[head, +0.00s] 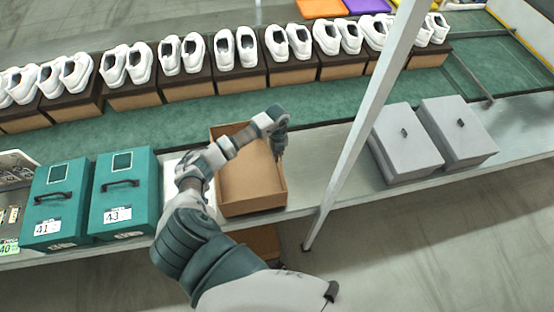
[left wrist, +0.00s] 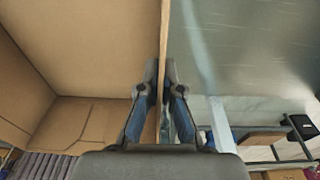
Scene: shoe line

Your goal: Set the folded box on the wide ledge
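The folded box (head: 235,190) is an open brown cardboard tray. In the head view it is over the grey ledge (head: 325,155), between the teal boxes and the white post. I cannot tell whether its base touches the ledge. My left gripper (head: 280,140) is at the box's right wall. In the left wrist view, the fingers (left wrist: 162,75) lie on both sides of that thin wall and look closed on it. The inside of the box (left wrist: 75,50) shows empty on the left of that view. My right gripper is not in view.
Two teal boxes (head: 125,195) stand left of the folded box, and two grey boxes (head: 405,145) stand right of the slanted white post (head: 362,120). White shoes on brown boxes (head: 190,90) line the green belt (head: 150,130) behind. Bare ledge lies between folded box and post.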

